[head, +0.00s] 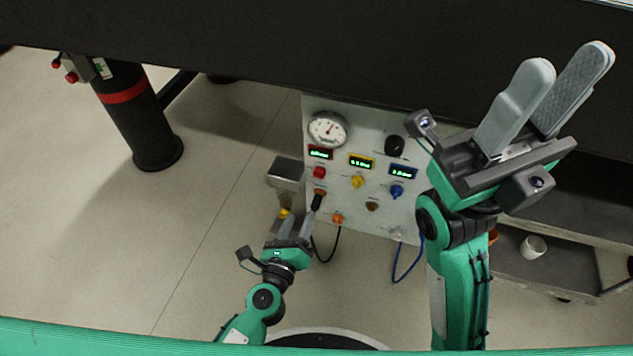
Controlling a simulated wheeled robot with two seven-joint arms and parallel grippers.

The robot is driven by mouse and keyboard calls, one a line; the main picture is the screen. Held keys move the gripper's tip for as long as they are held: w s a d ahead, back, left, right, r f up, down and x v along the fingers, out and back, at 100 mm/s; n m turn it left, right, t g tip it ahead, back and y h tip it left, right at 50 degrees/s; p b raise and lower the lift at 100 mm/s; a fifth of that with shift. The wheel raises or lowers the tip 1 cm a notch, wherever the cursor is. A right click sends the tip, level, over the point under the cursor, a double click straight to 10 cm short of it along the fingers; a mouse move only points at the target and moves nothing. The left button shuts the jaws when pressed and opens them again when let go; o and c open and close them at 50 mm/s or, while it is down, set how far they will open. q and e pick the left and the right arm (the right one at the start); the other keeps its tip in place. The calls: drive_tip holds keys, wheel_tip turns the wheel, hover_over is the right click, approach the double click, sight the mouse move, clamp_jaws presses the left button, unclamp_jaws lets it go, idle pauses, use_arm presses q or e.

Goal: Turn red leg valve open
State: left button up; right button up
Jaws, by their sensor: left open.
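A dark table leg (140,120) with a red band (123,92) stands on the floor at the left of the head view. Near its top is a small grey valve block (101,68) with red knobs (71,77) on its left side; the handle's setting is too small to tell. My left gripper (296,217) is open, low in front of the instrument panel and far to the right of the leg. Its fingers are near a black plug; I cannot tell whether they touch it. My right gripper (570,60) is raised at the right, fingers apart and empty.
The white panel (350,210) has a dial gauge (327,129), displays, coloured knobs and hanging cables. A dark tabletop (230,45) spans the top. A white cup (533,247) is on a lower shelf. Floor between leg and panel is clear.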

sight(319, 174)
use_arm(q)
drive_tip(key=x, duration=1.3)
drive_tip(key=shift+w+d+f, duration=0.2)
drive_tip(key=shift+w+d, duration=0.05)
drive_tip(key=shift+w, duration=0.1)
drive_tip(key=c, duration=1)
